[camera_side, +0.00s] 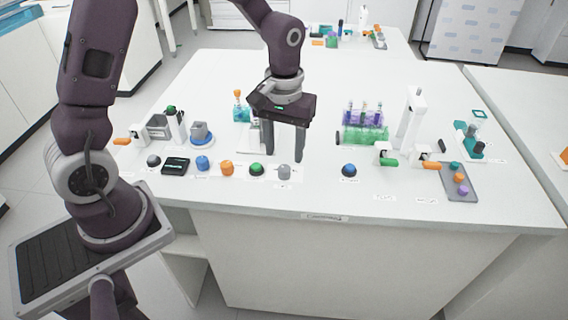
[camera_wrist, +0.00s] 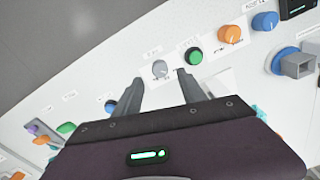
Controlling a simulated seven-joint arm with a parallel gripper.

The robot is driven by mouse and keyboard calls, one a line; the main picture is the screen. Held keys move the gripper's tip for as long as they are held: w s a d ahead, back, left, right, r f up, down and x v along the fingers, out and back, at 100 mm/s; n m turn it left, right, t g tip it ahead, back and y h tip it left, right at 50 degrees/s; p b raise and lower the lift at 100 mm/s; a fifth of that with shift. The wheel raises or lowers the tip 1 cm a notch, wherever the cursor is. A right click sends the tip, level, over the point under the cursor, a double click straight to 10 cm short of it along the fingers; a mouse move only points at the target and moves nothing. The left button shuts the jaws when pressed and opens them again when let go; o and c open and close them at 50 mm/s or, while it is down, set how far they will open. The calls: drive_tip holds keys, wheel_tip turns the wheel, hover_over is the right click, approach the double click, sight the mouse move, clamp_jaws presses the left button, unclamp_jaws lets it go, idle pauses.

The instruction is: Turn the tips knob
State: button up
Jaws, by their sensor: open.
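A row of knobs stands along the front of the white table. It holds a blue knob (camera_side: 202,162), an orange knob (camera_side: 227,168), a green knob (camera_side: 256,169) and a grey knob (camera_side: 284,172). Their labels are too small to read, so I cannot tell which is the tips knob. My gripper (camera_side: 284,158) points down, open and empty, close behind the grey knob in the side view. In the wrist view, the grey knob (camera_wrist: 160,69) lies just beyond and between my fingertips (camera_wrist: 166,78), with the green knob (camera_wrist: 194,56) to its right.
A darker blue knob (camera_side: 348,170) stands right of my gripper. A rack of tubes (camera_side: 365,134) and a white stand (camera_side: 411,118) are behind it. A grey tray (camera_side: 460,182) with coloured pieces lies at the right.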

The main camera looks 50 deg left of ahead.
sight(284, 168)
wheel_tip(284, 168, down, 5)
drive_tip(key=shift+f, duration=0.1)
drive_tip(key=shift+c, duration=0.5)
clamp_jaws()
